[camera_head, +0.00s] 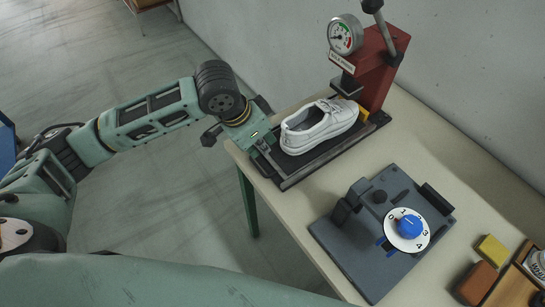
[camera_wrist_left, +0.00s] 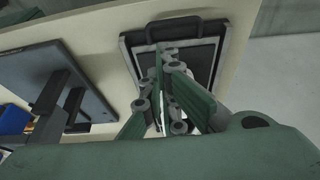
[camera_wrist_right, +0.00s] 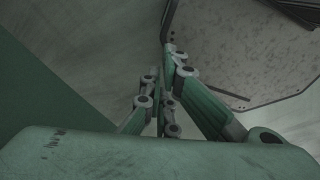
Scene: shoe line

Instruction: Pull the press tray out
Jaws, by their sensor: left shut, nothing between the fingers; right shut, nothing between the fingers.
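The press tray (camera_head: 318,160) is a dark flat tray with a grey rim, running out from the foot of the red press (camera_head: 379,65). A white shoe (camera_head: 318,124) stands on it. My left gripper (camera_head: 266,150) is at the tray's near left end, shut and empty. In the left wrist view the tray (camera_wrist_left: 209,62) has a black handle (camera_wrist_left: 172,28) at its end, and my left fingers (camera_wrist_left: 163,50) show in front of the tray close to this handle. I cannot tell whether they touch it. My right gripper (camera_wrist_right: 166,52) is shut and empty, away from the tray.
A grey-blue fixture (camera_head: 358,250) with a white numbered dial (camera_head: 407,230) and blue knob stands to the right of the tray. A yellow block (camera_head: 492,250) and a brown block (camera_head: 476,283) lie at the right. The tray's end lies near the table's left edge, with open floor beyond.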

